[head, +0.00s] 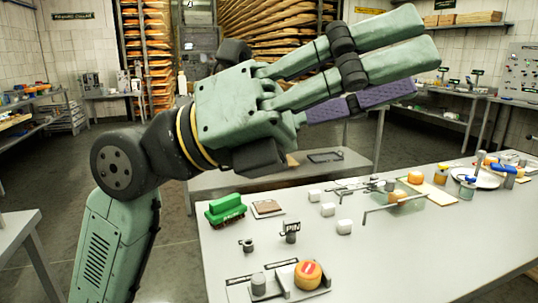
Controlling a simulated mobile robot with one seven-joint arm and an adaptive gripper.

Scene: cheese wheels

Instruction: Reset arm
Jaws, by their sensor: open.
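My arm rises from the lower left of the head view. My gripper (415,60) is raised above the workbench and points to the upper right. Its green fingers with black joints are spread apart, and a purple textured strip runs below them. The gripper is open, and I see nothing held in it. It is well clear of the objects on the bench.
The grey workbench (420,250) carries a green brush (226,208), several white cubes, an orange wheel with a red top (307,274), and a white plate (476,179). Another grey table (240,180) stands behind. Racks of cheese wheels (265,30) line the back.

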